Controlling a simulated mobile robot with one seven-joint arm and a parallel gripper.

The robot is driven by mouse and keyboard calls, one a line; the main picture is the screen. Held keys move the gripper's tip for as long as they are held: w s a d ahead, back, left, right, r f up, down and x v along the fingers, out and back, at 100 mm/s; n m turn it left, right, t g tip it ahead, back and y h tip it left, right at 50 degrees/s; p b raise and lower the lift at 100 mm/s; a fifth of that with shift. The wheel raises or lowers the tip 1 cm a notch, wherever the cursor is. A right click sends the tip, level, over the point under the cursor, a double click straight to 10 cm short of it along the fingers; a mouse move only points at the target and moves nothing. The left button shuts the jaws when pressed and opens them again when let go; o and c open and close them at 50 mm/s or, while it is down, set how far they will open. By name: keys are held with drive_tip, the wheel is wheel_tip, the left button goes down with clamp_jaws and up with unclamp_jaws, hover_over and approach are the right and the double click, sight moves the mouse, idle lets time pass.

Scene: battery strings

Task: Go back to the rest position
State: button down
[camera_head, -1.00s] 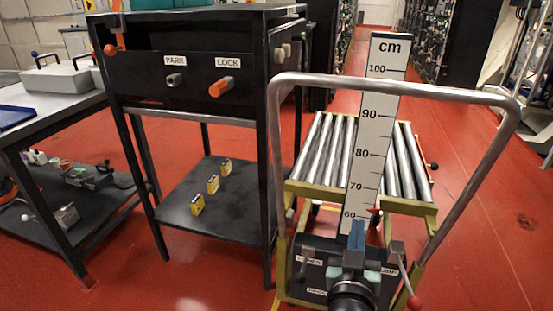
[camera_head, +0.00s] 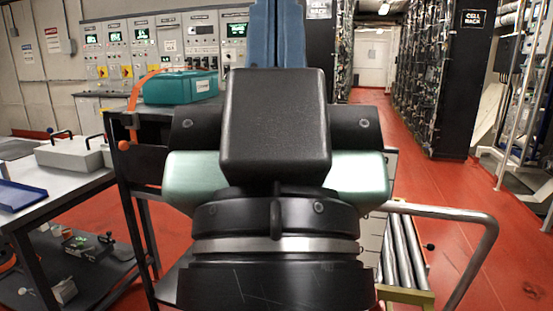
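My gripper (camera_head: 277,30) is large and close in the middle of the head view, seen from behind. Its black wrist and housing with pale green sides fill the centre. Its two blue fingers point up and lie side by side with no clear gap; their tips reach the top edge of the picture. I see nothing held between them. The gripper hides much of the black workbench and most of the roller cart (camera_head: 405,262) behind it, including the cm scale.
A teal case (camera_head: 180,88) sits on the black bench behind my gripper, beside an orange bracket (camera_head: 133,110). A table with a grey box (camera_head: 70,152) and a blue tray (camera_head: 18,195) stands left. Control panels (camera_head: 120,50) line the back. Red floor is clear at right.

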wheel_tip(320, 180, up, 25)
drive_tip(key=p, duration=2.2)
drive_tip(key=shift+p, duration=0.35)
